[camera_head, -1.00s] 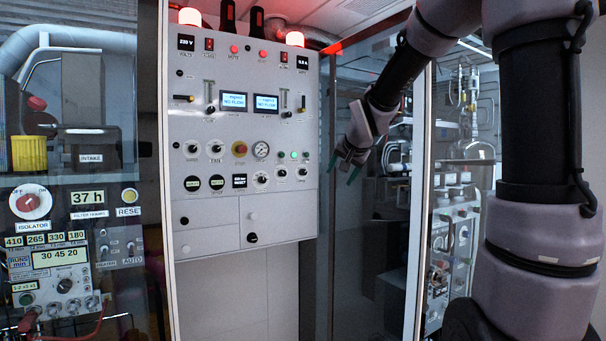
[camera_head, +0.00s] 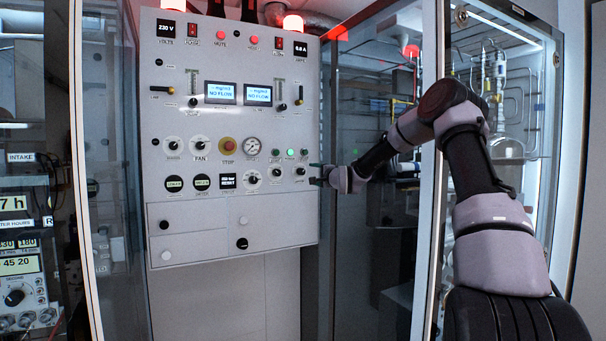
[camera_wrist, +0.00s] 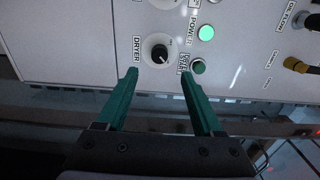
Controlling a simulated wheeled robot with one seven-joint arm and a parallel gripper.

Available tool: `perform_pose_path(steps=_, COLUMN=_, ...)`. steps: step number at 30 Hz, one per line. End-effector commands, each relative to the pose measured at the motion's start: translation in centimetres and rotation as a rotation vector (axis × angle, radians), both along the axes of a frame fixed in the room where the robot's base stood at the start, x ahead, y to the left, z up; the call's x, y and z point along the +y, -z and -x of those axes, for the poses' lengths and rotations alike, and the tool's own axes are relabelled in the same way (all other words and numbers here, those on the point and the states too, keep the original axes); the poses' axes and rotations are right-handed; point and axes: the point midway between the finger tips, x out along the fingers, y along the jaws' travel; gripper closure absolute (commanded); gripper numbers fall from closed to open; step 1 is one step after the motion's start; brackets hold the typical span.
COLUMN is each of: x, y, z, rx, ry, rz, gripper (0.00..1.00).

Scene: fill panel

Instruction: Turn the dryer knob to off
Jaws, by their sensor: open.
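The dryer knob (camera_wrist: 159,53) is a round black knob with a white pointer mark. It sits on the white panel beside the printed word DRYER in the wrist view. In the head view the knob (camera_head: 300,171) is small, near the panel's right edge. My gripper (camera_wrist: 159,73) is open, its two green fingers apart, with the knob ahead of and between the tips in the picture. Whether the tips reach level with the knob I cannot tell. In the head view my gripper (camera_head: 318,174) is at the panel's right edge.
A lit green POWER lamp (camera_wrist: 205,33) and a darker green button (camera_wrist: 198,66) sit close to the right finger in the wrist view. A yellow fitting (camera_wrist: 297,65) is farther right. A glass enclosure with a white post (camera_head: 430,230) stands beside my arm.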

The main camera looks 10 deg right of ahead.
Motion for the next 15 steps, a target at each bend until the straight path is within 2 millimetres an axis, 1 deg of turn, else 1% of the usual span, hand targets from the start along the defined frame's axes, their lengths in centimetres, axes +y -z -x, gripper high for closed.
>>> perform_pose_path(steps=1, x=0.5, y=0.0, z=-0.8, rx=0.000, ry=-0.002, rz=0.000, gripper=0.31)
perform_pose_path(steps=9, x=2.1, y=0.1, z=-5.8, rx=0.001, ry=-0.001, rz=0.000, gripper=0.31)
perform_pose_path(steps=12, x=2.5, y=0.1, z=-7.1, rx=0.001, ry=-0.001, rz=0.003, gripper=0.31)
perform_pose_path(steps=15, x=2.7, y=0.0, z=-8.1, rx=0.002, ry=0.000, rz=0.002, gripper=0.31)
